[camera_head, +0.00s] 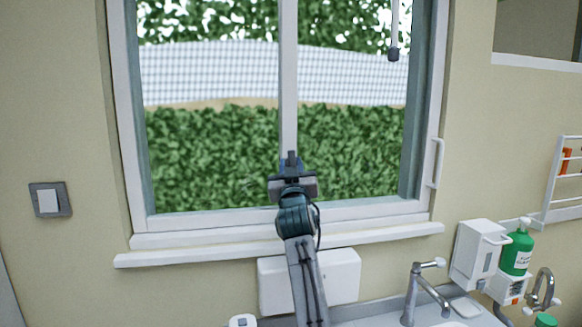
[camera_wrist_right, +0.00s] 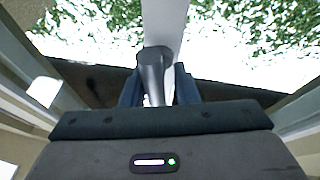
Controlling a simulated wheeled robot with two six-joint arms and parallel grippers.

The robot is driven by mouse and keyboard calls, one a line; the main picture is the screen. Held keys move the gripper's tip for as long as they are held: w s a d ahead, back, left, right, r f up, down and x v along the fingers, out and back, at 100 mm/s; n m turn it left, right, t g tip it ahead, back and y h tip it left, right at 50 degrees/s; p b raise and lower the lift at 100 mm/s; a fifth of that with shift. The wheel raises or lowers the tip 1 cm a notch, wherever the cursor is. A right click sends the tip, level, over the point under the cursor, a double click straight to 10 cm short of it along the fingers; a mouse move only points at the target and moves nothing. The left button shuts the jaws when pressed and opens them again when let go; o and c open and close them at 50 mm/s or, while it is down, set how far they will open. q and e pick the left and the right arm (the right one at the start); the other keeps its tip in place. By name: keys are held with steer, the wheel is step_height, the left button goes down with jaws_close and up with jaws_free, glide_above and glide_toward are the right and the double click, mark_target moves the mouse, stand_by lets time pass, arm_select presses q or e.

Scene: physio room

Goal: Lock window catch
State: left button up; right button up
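The window catch (camera_wrist_right: 152,72) is a dark grey lever low on the window's white middle upright, seen end-on in the right wrist view. My right gripper (camera_head: 291,160) is up against that upright in the head view and hides most of the catch there. In the right wrist view its two dark blue fingers (camera_wrist_right: 158,92) stand close on both sides of the lever. They look shut on it, though a thin light strip shows beside the right finger. The window (camera_head: 288,90) has a white frame and looks closed. My left gripper is not in view.
A white sill (camera_head: 280,246) runs below the window, under my right arm. A tap (camera_head: 420,290), a white dispenser (camera_head: 476,256) and a green bottle (camera_head: 517,250) are at lower right. A white handle (camera_head: 437,163) is on the right frame. A light switch (camera_head: 48,200) is at left.

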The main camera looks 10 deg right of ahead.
steer(key=shift+f+m+b, duration=0.15)
steer(key=shift+m+b, duration=0.55)
steer(key=shift+b, duration=0.55)
steer(key=shift+m+h+b, duration=0.4)
steer(key=shift+h, duration=0.1)
steer(key=shift+d+r, duration=0.1)
steer(key=shift+r, duration=0.15)
